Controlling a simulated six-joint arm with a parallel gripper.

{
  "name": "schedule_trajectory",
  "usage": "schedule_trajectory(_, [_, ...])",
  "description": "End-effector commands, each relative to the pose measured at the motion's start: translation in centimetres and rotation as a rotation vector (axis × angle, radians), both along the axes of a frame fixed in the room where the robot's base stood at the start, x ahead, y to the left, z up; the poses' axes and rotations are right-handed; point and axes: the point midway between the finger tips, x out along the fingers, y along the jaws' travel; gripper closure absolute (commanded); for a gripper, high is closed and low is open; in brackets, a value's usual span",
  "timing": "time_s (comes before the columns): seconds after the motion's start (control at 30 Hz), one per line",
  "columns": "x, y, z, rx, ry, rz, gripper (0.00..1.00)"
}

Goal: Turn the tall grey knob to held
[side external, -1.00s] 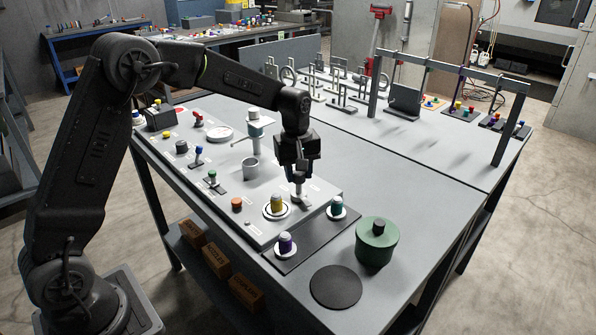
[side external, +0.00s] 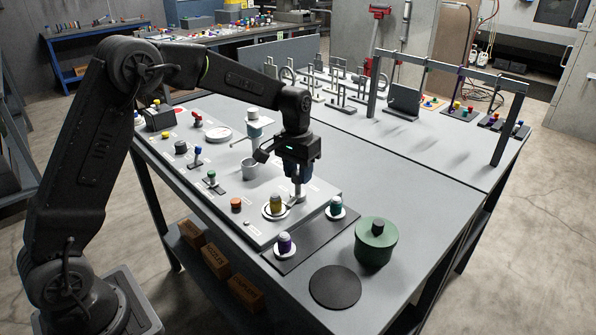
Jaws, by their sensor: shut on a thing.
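The tall grey knob (side external: 297,198) stands on the light grey panel (side external: 222,215), near the panel's right end. My gripper (side external: 299,184) points straight down over it, with its fingers shut on the knob's upper part. The fingers hide most of the knob's top, and its pointer and the small labels around it are too small to read, so I cannot tell its setting.
A yellow-topped knob (side external: 275,206) stands close to the left of my gripper. A teal-topped knob (side external: 336,207) and a purple one (side external: 285,244) stand on a dark plate in front. A green lidded pot (side external: 375,249) stands at right.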

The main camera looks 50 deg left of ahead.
Motion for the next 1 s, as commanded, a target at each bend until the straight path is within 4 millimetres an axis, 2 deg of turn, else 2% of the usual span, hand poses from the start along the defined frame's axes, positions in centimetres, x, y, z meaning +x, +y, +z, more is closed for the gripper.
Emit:
schedule_trajectory(0.2, [0.06, -0.06, 0.08, -0.001, -0.001, -0.169, 0.89])
schedule_trajectory(0.5, [0.06, -0.10, 0.08, -0.001, -0.001, -0.316, 0.89])
schedule_trajectory(1.0, [0.05, -0.12, 0.09, -0.001, -0.001, -0.366, 0.89])
